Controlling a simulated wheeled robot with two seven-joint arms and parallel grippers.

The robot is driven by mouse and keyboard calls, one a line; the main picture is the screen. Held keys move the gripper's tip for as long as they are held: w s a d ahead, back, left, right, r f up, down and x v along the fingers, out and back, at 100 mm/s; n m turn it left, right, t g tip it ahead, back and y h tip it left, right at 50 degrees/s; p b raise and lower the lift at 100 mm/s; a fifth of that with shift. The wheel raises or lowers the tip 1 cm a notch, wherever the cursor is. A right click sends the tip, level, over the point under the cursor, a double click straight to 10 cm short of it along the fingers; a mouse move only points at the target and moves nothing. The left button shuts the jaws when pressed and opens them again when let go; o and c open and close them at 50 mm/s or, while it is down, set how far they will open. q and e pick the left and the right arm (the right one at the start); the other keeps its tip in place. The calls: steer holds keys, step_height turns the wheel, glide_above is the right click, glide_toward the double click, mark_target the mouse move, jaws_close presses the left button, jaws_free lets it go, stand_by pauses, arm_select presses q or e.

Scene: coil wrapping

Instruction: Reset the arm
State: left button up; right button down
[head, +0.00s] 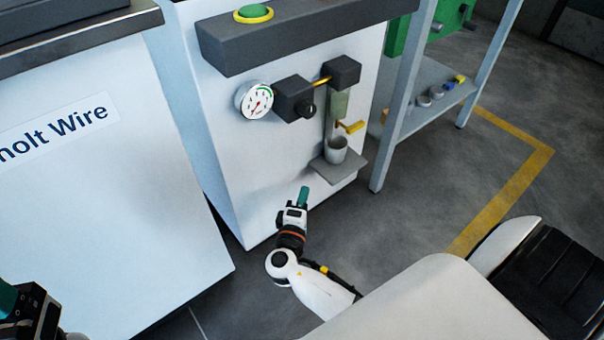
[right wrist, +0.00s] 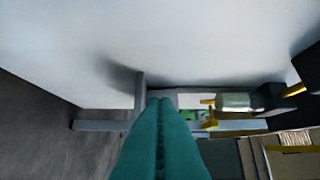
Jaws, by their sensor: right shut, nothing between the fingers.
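My right arm reaches out from the lower middle of the head view. Its gripper (head: 303,195), with teal fingers, is in front of the white machine's lower front, below and left of a small grey shelf. In the right wrist view the teal fingers (right wrist: 161,110) lie together with nothing between them, so the gripper is shut and empty. My left gripper (head: 6,298) shows only in part at the lower left edge, as a teal piece on a black body; its fingertips are cut off.
The white machine (head: 235,150) carries a round gauge (head: 257,100), black blocks and a yellow lever (head: 355,127). A grey cup (head: 336,148) stands on the small shelf (head: 340,170). A white cabinet (head: 100,220) is at left, a metal rack (head: 400,110) at right. Open floor lies right of the machine.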

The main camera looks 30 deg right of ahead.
steer(key=shift+s+a, duration=0.15)
steer(key=shift+a, duration=0.05)
